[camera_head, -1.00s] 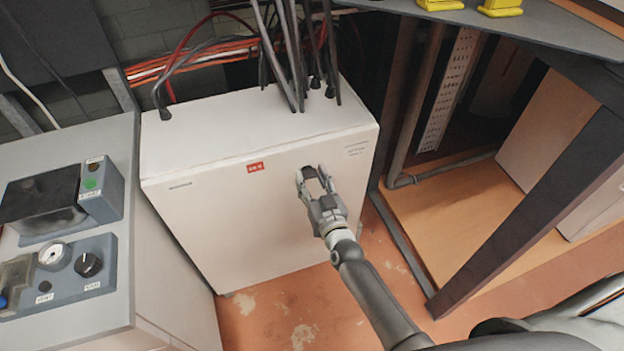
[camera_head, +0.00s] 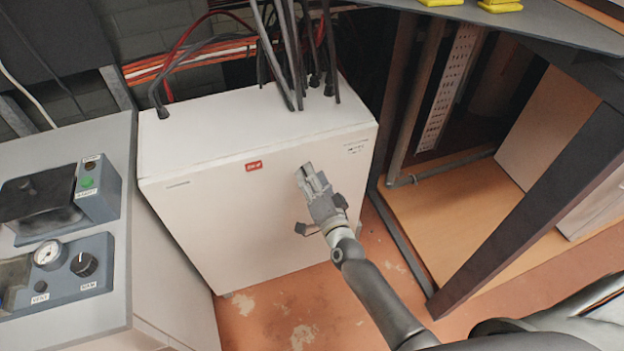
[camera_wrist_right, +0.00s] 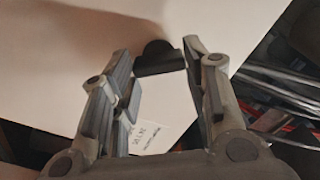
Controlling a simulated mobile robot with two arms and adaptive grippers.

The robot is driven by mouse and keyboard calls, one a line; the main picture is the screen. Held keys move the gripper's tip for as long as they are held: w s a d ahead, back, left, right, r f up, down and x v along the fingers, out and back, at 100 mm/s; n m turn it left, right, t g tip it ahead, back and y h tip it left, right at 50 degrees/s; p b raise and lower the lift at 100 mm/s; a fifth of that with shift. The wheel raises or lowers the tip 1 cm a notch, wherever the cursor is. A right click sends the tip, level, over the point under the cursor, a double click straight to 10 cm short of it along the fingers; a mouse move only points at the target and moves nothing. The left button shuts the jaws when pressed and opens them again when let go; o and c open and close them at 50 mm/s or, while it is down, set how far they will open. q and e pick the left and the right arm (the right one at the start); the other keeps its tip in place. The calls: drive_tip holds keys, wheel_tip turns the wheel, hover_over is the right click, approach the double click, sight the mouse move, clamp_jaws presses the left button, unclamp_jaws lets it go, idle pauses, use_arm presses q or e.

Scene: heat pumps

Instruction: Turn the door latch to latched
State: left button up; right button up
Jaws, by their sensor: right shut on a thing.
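The door latch (camera_wrist_right: 156,52) is a small dark piece with a rounded end and a short bar, on the pale front of the white cabinet (camera_head: 235,215). In the wrist view it lies between the fingertips of my right gripper (camera_wrist_right: 165,75). My right gripper also shows in the head view (camera_head: 309,176), up against the upper right part of the cabinet front and shut on the latch. There the gripper hides most of the latch, so I cannot read its angle against the cabinet. My left gripper is not in view.
A grey-topped unit with a gauge and knob panel (camera_head: 72,268) stands at the left. Black cables (camera_head: 290,60) hang onto the cabinet top. A dark table leg (camera_head: 530,210) slants at the right. Worn orange floor (camera_head: 290,310) is clear in front.

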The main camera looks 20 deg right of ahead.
drive_tip(key=shift+f+m+b, duration=0.2)
drive_tip(key=shift+m+b, duration=0.7)
drive_tip(key=shift+m, duration=2.7)
drive_tip(key=o, duration=1)
drive_tip(key=s, duration=1.2)
drive_tip(key=shift+d, duration=0.25)
